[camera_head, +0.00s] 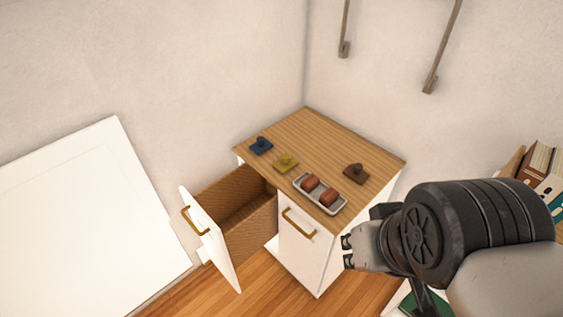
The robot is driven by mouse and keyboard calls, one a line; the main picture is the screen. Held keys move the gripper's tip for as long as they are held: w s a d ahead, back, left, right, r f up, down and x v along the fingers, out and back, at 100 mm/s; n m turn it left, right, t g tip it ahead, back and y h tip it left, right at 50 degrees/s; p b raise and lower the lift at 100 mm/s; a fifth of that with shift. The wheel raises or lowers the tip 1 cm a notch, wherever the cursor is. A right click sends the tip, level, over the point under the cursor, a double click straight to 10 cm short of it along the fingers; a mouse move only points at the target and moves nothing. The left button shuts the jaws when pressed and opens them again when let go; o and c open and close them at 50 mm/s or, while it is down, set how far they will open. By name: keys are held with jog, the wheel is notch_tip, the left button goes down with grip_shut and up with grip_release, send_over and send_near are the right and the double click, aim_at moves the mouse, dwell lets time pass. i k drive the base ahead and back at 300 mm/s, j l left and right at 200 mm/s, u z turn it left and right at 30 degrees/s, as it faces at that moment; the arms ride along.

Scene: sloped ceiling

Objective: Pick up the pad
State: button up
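Which thing is the pad is not certain from this view. A small blue square piece with a knob (261,146) lies at the back left of the wooden cabinet top (322,144). A yellow one (286,162) lies in front of it, and a brown one (356,174) lies toward the right. A light tray (299,184) with two reddish-brown blocks (330,198) sits at the front edge. My gripper (347,253) is in front of the cabinet, to the right of its door and apart from all these pieces. Its fingers look spread, with nothing seen between them.
A left drawer (236,220) stands pulled out, its white front with a brass handle (195,221) jutting forward. The right cabinet front (298,250) is shut. A white panel (90,220) leans at left. Books (540,165) stand at far right.

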aim_at(286, 163)
jog(key=z, duration=3.8)
jog(key=u, duration=3.8)
jog(key=i+l+u, duration=0.2)
jog(key=l+u, duration=0.15)
jog(key=i+l+u, duration=0.1)
jog(key=l+u, duration=0.2)
jog(key=i+l+u, duration=0.1)
jog(key=l+u, duration=0.6)
jog(key=l, duration=0.15)
